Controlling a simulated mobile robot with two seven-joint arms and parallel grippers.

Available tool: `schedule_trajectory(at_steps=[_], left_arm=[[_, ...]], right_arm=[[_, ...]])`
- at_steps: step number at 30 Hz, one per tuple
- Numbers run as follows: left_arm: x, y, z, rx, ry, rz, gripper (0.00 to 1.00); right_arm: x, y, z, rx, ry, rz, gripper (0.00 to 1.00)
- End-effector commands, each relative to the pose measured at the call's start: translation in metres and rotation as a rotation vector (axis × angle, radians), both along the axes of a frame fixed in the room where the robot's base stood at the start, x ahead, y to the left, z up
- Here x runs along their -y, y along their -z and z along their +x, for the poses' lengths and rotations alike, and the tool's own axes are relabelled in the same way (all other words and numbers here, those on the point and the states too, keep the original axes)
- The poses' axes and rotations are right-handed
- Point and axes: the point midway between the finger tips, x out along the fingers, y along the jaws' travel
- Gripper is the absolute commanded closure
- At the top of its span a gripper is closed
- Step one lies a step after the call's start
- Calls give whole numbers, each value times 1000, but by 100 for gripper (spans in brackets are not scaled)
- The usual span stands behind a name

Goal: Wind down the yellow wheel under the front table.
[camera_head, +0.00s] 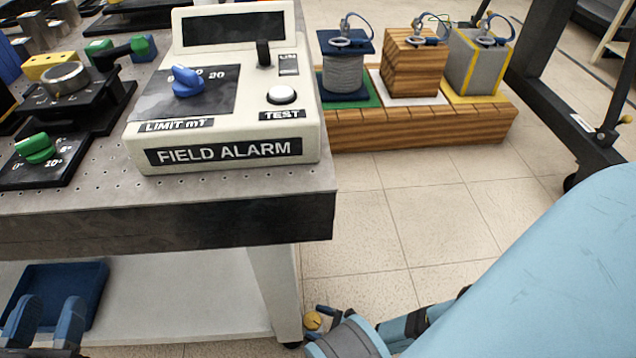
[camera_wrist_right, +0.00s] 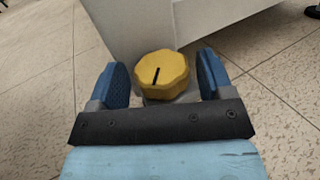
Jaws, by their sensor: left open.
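The yellow wheel (camera_wrist_right: 162,74), a scalloped knob with a dark line on its face, sits low beside the white table leg in the right wrist view. It shows small in the head view (camera_head: 313,320) at the foot of the front table (camera_head: 190,225). My right gripper (camera_wrist_right: 165,82) is open, one blue finger on each side of the wheel, with small gaps visible. In the head view, the right gripper's fingers are mostly hidden by its own wrist. My left gripper (camera_head: 46,322) is open and empty at the lower left, in front of the table's lower shelf.
A blue tray (camera_head: 85,285) lies on the lower shelf behind my left gripper. A field alarm box (camera_head: 225,125) and knob panels stand on the tabletop.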

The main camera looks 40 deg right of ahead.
Motion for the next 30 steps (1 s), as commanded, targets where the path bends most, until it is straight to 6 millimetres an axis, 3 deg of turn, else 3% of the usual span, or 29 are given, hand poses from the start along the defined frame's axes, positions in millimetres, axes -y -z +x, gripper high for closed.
schedule_trajectory(at_steps=[11,24,30], left_arm=[[0,-2,0,0,0,-5,57],[4,0,-2,-52,0,-36,57],[4,4,-4,-68,0,-38,57]], right_arm=[[3,0,-4,1,-1,-1,16],[36,0,-58,0,-1,-1,16],[40,0,-64,1,-1,-1,16]])
